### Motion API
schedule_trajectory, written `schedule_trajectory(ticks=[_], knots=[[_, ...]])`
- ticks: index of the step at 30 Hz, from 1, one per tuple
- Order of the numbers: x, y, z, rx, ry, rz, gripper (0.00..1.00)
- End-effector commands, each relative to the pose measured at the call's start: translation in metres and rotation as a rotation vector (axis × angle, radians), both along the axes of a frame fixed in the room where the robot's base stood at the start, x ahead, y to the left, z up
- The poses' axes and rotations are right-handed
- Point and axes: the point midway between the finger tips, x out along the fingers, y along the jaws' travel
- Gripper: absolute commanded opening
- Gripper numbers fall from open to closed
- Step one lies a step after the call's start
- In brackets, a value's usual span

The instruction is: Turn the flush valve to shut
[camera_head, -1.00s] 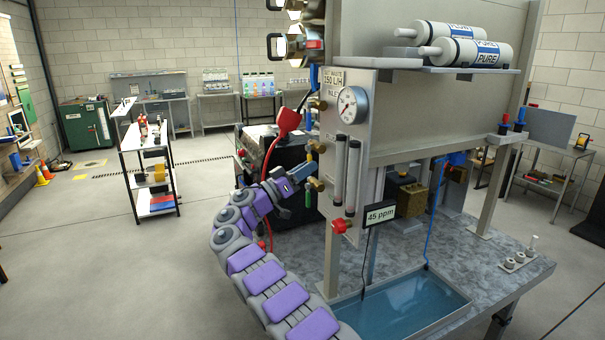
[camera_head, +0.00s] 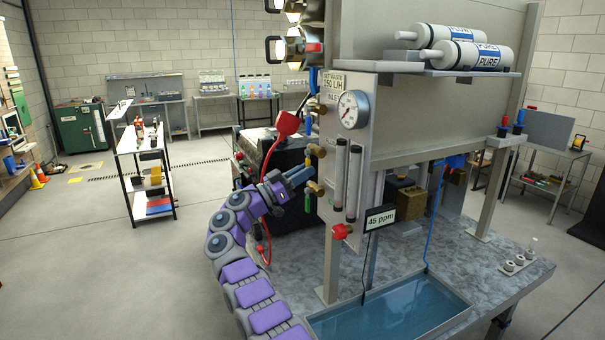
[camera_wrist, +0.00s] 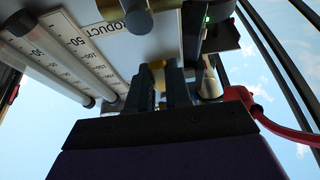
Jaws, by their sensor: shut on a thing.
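The flush valve appears to be one of the brass valves on the left edge of the white panel (camera_head: 345,205). My gripper (camera_head: 290,180) is at this edge, beside a brass fitting (camera_head: 316,187), with a blue lever-like part (camera_head: 299,174) at its tips. In the wrist view my gripper's dark jaws (camera_wrist: 160,90) are close together around a brass-coloured part (camera_wrist: 157,68), which I take to be the flush valve. The jaws hide most of it, so its exact angle cannot be told.
A pressure gauge (camera_head: 352,109), two clear flow tubes (camera_head: 339,175) and a red knob (camera_head: 341,231) are on the panel. A red fitting (camera_head: 287,124) with a hose stands close left. A water basin (camera_head: 390,305) lies below. Open floor is at left.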

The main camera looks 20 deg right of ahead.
Motion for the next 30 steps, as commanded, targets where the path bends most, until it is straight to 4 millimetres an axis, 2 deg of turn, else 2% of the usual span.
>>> schedule_trajectory(ticks=[8, 9, 16, 30], knots=[[0.0017, 0.0022, 0.0009, -0.002, 0.0, 0.009, 0.0], [0.0017, 0.0023, 0.001, -0.002, 0.0, 0.009, 0.22], [0.0001, 0.0015, 0.002, -0.001, -0.002, 0.006, 0.44], [-0.001, 0.0056, -0.0033, -0.001, -0.003, 0.004, 0.45]])
